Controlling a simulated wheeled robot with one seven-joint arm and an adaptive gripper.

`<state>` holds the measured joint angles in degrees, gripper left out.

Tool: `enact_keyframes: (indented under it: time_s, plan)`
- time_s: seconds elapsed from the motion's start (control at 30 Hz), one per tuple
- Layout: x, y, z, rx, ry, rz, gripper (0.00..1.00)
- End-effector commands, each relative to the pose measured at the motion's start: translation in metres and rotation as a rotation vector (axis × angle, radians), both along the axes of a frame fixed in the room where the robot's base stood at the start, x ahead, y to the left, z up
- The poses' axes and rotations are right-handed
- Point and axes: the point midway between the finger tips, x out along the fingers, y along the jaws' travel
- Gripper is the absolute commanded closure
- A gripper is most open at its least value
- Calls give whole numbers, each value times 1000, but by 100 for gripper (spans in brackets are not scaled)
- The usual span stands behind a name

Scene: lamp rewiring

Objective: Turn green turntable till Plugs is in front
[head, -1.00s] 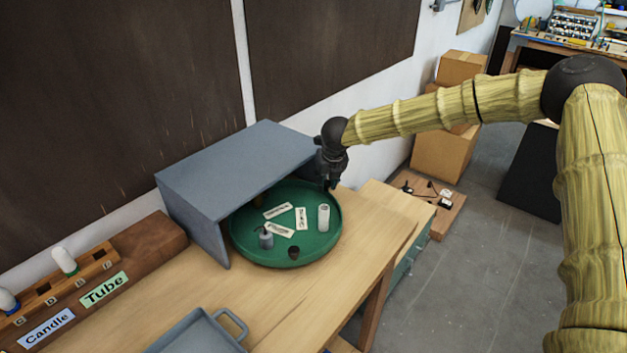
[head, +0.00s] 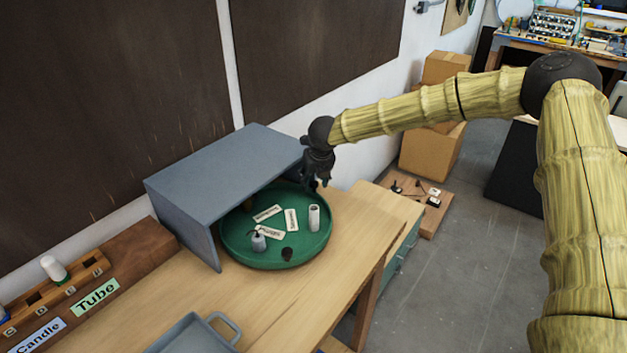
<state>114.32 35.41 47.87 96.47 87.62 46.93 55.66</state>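The green turntable (head: 262,258) is a round, rimmed tray on the wooden bench, partly under a grey-blue cover. On it are several white labels around the middle, such as one label (head: 291,219), with text too small to read surely. A white cylinder (head: 314,218) stands at its right, a small grey object with a dark top (head: 258,240) at its front left, and a dark round piece (head: 287,254) near the front rim. My gripper (head: 316,188) points down at the turntable's back right rim. Its fingers are small and dark, so contact and opening are unclear.
The grey-blue cover (head: 222,175) stands over the turntable's back and left, close to my gripper. A grey tray (head: 185,338) lies in front, and a wooden rack (head: 70,295) with Tube and Candle labels is at left. Bare bench lies right of the turntable.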

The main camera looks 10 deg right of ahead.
Motion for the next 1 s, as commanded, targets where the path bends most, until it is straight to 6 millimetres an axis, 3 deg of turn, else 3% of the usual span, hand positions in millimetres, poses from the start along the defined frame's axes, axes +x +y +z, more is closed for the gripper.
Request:
enact_keyframes:
  time_s: [0.27, 0.8, 1.0]
  plan:
    - [-3, -1, 4, -1, 2, 0, 53]
    - [-36, -4, 85, -1, -1, 0, 53]
    - [-45, -5, 104, 0, 0, -1, 53]
